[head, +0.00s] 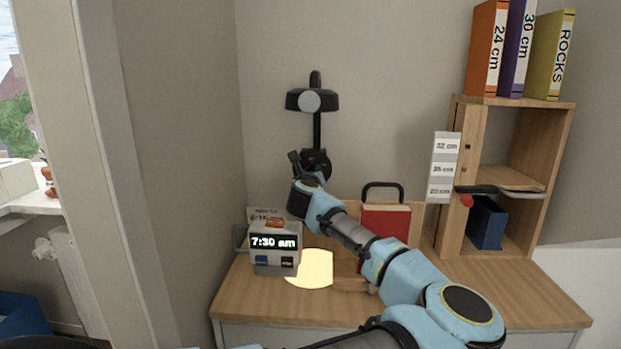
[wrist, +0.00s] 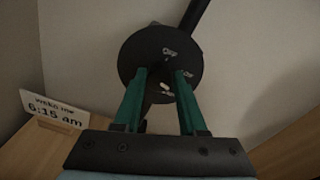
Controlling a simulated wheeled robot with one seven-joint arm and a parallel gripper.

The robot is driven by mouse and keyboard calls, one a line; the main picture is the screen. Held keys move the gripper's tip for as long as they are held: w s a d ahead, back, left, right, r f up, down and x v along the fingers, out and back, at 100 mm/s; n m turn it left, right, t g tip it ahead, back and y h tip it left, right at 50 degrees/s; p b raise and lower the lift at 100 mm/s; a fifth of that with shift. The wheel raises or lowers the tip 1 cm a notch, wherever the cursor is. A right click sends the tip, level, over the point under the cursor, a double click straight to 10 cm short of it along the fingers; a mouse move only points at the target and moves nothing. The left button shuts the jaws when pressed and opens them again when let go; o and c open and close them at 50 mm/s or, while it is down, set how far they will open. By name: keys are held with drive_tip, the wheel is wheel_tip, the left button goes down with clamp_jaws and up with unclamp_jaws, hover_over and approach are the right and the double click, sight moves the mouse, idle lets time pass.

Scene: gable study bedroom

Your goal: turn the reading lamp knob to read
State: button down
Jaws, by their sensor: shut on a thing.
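The black reading lamp (head: 312,101) stands at the back of the desk, its shade over a bright patch on the desk top. In the wrist view its round black dial plate (wrist: 135,63) faces me, with small white lettering that seems to read "OFF" near the top. Other lettering sits by the right fingertip and lower down, too small or covered to read. My gripper (wrist: 161,76), with green fingers, is shut on the lamp knob at the plate's middle. The fingers mostly hide the knob, so its setting is unclear. In the head view my gripper (head: 298,164) is at the lamp's stem.
A clock (head: 274,257) showing 7:30 am stands left of the lit patch (head: 312,268). A "wake me 6:15 am" card (wrist: 55,110) is left in the wrist view.

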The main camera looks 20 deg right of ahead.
drive_tip(key=shift+d+f+m+b, duration=0.1)
drive_tip(key=shift+m+b, duration=0.95)
drive_tip(key=shift+m, duration=2.25)
drive_tip(key=shift+c, duration=2.3)
unclamp_jaws()
drive_tip(key=shift+s, duration=0.15)
drive_tip(key=b+v, duration=0.1)
drive_tip(key=v, duration=0.9)
drive_tip(key=shift+s+b, duration=0.35)
drive_tip(key=shift+b, duration=0.05)
